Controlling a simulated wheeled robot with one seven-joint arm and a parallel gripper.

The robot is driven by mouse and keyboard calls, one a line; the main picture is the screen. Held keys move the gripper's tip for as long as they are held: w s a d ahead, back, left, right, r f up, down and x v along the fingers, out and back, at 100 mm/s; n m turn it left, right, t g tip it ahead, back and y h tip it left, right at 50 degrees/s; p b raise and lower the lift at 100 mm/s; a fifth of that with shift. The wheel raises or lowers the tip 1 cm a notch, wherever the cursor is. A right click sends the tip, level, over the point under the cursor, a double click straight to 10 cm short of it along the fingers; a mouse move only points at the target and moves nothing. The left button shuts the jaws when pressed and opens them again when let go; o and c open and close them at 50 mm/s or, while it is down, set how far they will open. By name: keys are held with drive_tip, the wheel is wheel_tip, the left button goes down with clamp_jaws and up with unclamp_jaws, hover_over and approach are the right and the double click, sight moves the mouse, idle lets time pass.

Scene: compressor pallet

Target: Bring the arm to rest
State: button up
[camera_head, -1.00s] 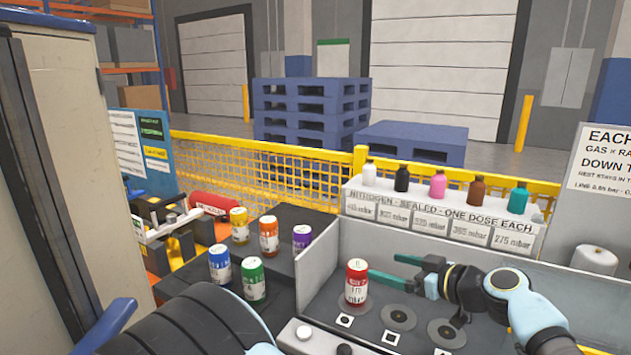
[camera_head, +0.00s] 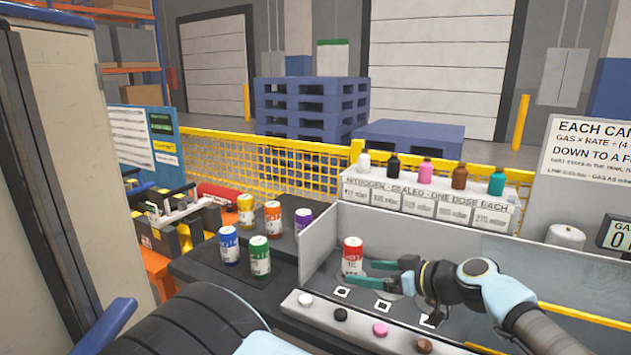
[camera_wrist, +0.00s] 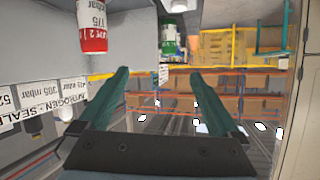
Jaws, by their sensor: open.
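My gripper (camera_head: 358,274) is open, its two teal fingers pointing left over the grey tray (camera_head: 321,250), near the red can. In the wrist view nothing is between the fingers (camera_wrist: 160,73). The red-topped can (camera_head: 353,256) stands upright in the tray; its label also shows in the wrist view (camera_wrist: 92,28), outside the fingers to the upper left. My arm reaches in from the lower right, bent and stretched over the tray. Whether a finger touches the can cannot be told in the head view.
Blue (camera_head: 229,246), green (camera_head: 260,257), yellow, orange and purple cans stand on the dark surface left of the tray. Small bottles (camera_head: 425,173) stand on the nitrogen rack behind it. A button strip (camera_head: 360,329) runs along the tray's front. A yellow mesh fence (camera_head: 250,163) stands behind.

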drive_tip(key=s+a+f+m+g+h+b, duration=0.1)
drive_tip(key=s+a+f+g+h+b, duration=0.1)
drive_tip(key=s+a+f+g, duration=0.35)
drive_tip(key=s+a+f+m+g+h+b, duration=0.2)
drive_tip(key=s+a+f+g+b, duration=0.1)
drive_tip(key=a+f+g, duration=0.55)
drive_tip(key=w+a+r+m+t+h+b, duration=0.1)
drive_tip(key=a+r+m+t+h+b, duration=0.1)
drive_tip(key=r, duration=0.4)
drive_tip(key=w+a+r+m+t+h+b, duration=0.1)
drive_tip(key=a+r+m+t+h+b, duration=0.1)
drive_tip(key=r+m+t+h, duration=0.2)
drive_tip(key=shift+w+a+r, duration=0.25)
drive_tip(key=shift+w+r, duration=0.05)
drive_tip(key=shift+r, duration=0.8)
